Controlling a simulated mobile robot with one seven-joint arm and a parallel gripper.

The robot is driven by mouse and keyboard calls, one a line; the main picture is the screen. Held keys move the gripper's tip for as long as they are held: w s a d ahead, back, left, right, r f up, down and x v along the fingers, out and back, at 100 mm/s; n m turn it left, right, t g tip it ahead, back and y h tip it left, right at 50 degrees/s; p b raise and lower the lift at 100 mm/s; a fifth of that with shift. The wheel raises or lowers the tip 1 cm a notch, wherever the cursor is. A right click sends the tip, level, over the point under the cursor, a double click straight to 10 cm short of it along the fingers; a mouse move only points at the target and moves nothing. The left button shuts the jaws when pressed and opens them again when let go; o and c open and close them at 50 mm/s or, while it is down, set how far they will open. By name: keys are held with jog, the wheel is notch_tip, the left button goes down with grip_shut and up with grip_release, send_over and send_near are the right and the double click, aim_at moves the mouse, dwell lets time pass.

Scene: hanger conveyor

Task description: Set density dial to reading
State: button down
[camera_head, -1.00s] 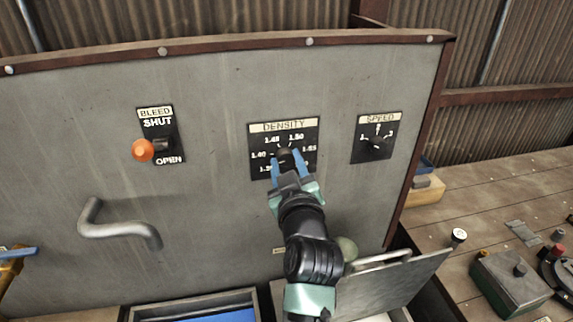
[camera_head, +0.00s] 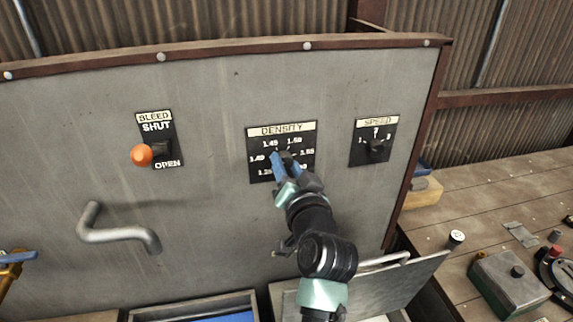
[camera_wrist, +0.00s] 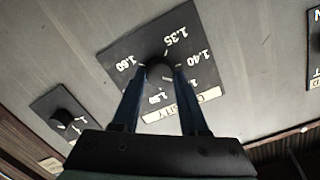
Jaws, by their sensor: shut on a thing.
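The density dial is a dark round knob (camera_head: 286,158) on a black plate labelled DENSITY (camera_head: 254,172), mounted on the grey panel. The plate carries printed values, with 1.40, 1.45 and 1.50 among those showing. My gripper (camera_head: 282,162) is shut on the knob, with a blue finger on each side. In the wrist view the knob (camera_wrist: 160,70) sits between the fingertips of my gripper (camera_wrist: 160,76), and the plate looks upside down with 1.35, 1.40 and 1.60 readable. My fingers hide part of the scale. I cannot tell which value the pointer marks.
A SPEED dial (camera_head: 376,148) is to the right on the same panel (camera_head: 220,100). A BLEED lever with an orange ball (camera_head: 141,155) is to the left. A bent grey handle (camera_head: 115,230) sticks out below it. A wooden bench (camera_head: 480,200) with devices stands at right.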

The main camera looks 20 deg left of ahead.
jog(key=m+p, duration=0.1)
jog(key=m, duration=0.5)
jog(key=shift+d+y, duration=0.1)
jog(key=shift+y, duration=0.2)
jog(key=m+p, duration=0.1)
jog(key=m, duration=0.5)
jog(key=shift+w+f+y+p, duration=0.1)
jog(key=shift+f+y+p, duration=0.05)
jog(key=shift+y+p, duration=0.2)
jog(key=m+p, duration=0.2)
jog(key=m, duration=0.4)
jog(key=shift+f+y, duration=0.1)
jog(key=shift+y, duration=0.15)
jog(key=m+p, duration=0.2)
jog(key=m, duration=0.4)
jog(key=shift+f+t, duration=0.15)
jog(key=shift+t, duration=0.15)
jog(key=shift+m, duration=0.3)
jog(key=shift+c, duration=2.2)
grip_release()
